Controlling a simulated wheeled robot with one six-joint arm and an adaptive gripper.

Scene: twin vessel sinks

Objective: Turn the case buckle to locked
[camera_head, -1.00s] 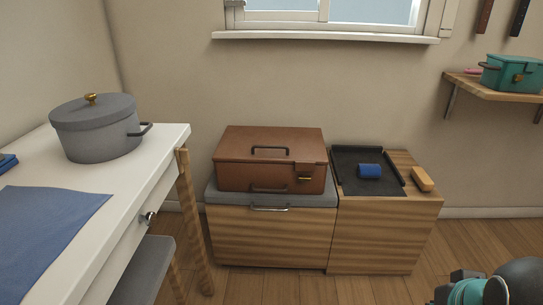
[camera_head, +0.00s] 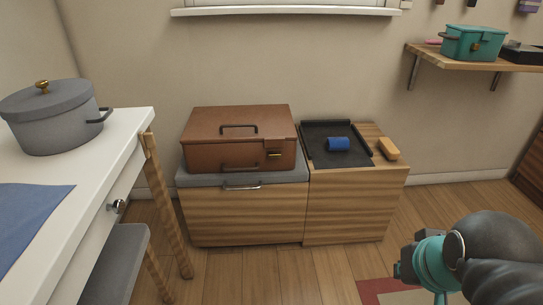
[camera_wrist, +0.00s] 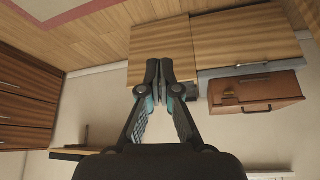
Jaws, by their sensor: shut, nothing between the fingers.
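The brown case (camera_head: 237,135) sits closed on the grey-topped wooden cabinet, with a dark handle on its lid and another on its front. Its brass buckle (camera_head: 274,155) is on the front near the right corner; it is too small to read its position. The case also shows upside down at the right of the wrist view (camera_wrist: 265,92), with the buckle (camera_wrist: 229,94) on its near left part. My gripper (camera_wrist: 160,68) is shut and empty, apart from the case, with its fingers pointing toward the wooden cabinets.
A black tray (camera_head: 318,158) with a blue roll (camera_head: 338,144) and a yellow-orange block (camera_head: 388,148) lie on the right cabinet. A white table (camera_head: 115,150) with a grey pot (camera_head: 55,118) stands at left. Floor before the cabinets is clear.

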